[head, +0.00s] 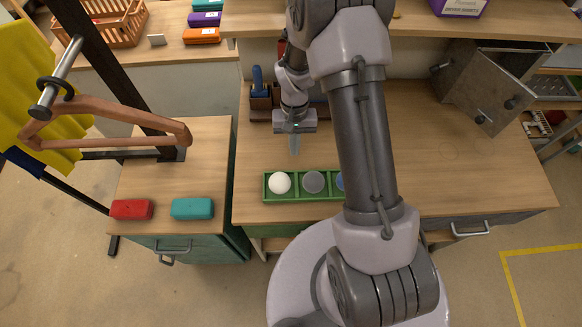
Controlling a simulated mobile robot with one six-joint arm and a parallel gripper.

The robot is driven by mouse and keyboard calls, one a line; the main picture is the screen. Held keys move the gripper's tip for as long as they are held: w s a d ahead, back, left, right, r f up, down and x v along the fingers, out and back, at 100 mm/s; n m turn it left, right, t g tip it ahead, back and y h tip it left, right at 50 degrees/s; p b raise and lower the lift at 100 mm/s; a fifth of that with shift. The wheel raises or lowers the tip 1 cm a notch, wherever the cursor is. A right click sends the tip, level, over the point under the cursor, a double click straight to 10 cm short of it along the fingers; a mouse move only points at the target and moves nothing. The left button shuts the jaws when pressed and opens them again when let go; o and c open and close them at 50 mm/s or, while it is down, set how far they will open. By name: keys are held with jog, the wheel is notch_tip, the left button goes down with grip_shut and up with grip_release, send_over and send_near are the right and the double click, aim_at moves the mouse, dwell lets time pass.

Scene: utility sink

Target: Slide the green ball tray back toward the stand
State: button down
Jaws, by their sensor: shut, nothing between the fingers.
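The green ball tray (266,189) lies near the front edge of the wooden worktop. It holds a white ball (279,183), a grey ball (313,182) and a blue ball (340,181). My arm hides the tray's right end and part of the blue ball. My gripper (294,150) points down behind the tray, between it and the back of the worktop. It is shut and empty, and appears apart from the tray. A dark brown stand (261,103) with a blue-handled item is at the back left of the worktop, partly hidden by my arm.
A metal box (480,90) stands at the back right of the worktop. A lower cabinet at left carries a red block (132,209) and a teal block (192,208). A wooden hanger (110,115) hangs at left. The worktop right of my arm is clear.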

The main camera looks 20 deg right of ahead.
aim_at(297, 189)
jog(key=s+a, duration=0.1)
jog(key=s, duration=0.2)
jog(key=s+a+b, duration=0.1)
jog(key=s, duration=0.2)
jog(key=s+a, duration=0.1)
jog(key=s, duration=0.3)
jog(key=shift+a, duration=0.15)
jog(key=shift+f+b, duration=0.8)
jog(key=shift+b, duration=0.05)
jog(key=shift+s, duration=0.15)
